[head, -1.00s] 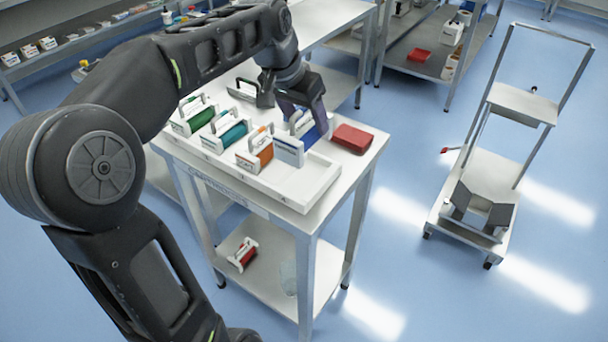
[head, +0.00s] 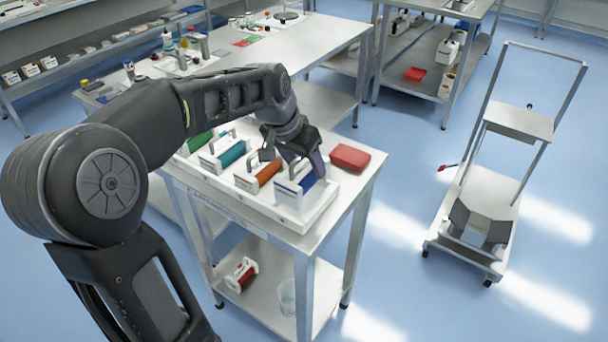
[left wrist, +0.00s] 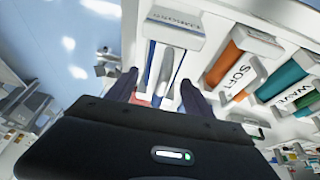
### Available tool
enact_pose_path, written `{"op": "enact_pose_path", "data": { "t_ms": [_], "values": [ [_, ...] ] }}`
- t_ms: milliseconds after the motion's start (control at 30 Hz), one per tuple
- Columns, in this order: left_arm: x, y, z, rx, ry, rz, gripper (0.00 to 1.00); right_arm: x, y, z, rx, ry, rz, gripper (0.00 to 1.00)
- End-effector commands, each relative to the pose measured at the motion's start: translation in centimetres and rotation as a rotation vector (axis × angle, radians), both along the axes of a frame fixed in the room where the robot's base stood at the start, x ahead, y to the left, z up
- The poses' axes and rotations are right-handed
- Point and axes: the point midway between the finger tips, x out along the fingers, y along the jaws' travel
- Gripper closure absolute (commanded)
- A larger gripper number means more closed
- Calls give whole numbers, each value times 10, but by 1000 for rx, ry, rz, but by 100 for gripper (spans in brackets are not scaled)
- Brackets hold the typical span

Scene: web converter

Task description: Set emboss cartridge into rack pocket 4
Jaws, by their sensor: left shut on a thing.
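The blue emboss cartridge (head: 308,184) has white end plates and a lettered white front label. It is in line with the others at the right end of the white rack (head: 325,206), over or in the fourth pocket; whether it is fully down I cannot tell. My left gripper (head: 303,167) is shut on its handle from above. In the left wrist view the fingers (left wrist: 160,88) straddle the pale handle (left wrist: 166,72), with the blue cartridge (left wrist: 151,52) below. The orange SOFT (head: 260,176), teal WAVE (head: 229,155) and green (head: 200,141) cartridges stand to its left. My right gripper is not in view.
A red block (head: 350,157) lies on the table behind the rack's right end. A red cartridge (head: 241,275) and a clear beaker (head: 288,298) are on the lower shelf. A cart (head: 480,210) stands right, with open floor between.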

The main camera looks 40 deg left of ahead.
Motion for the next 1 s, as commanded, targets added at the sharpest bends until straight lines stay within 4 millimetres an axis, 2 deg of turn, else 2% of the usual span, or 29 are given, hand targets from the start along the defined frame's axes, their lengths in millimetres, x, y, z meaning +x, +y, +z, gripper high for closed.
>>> {"op": "enact_pose_path", "data": {
  "t_ms": [300, 700, 733, 1000],
  "values": [
    [0, 0, -34, 0, 0, 1, 100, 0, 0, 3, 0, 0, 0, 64],
    [0, 0, -40, 0, -2, -1, 100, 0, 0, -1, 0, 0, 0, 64],
    [0, 0, -39, 0, 1, 0, 38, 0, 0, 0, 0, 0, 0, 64],
    [0, 0, -39, 0, 1, 0, 18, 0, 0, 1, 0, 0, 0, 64]
  ]
}}
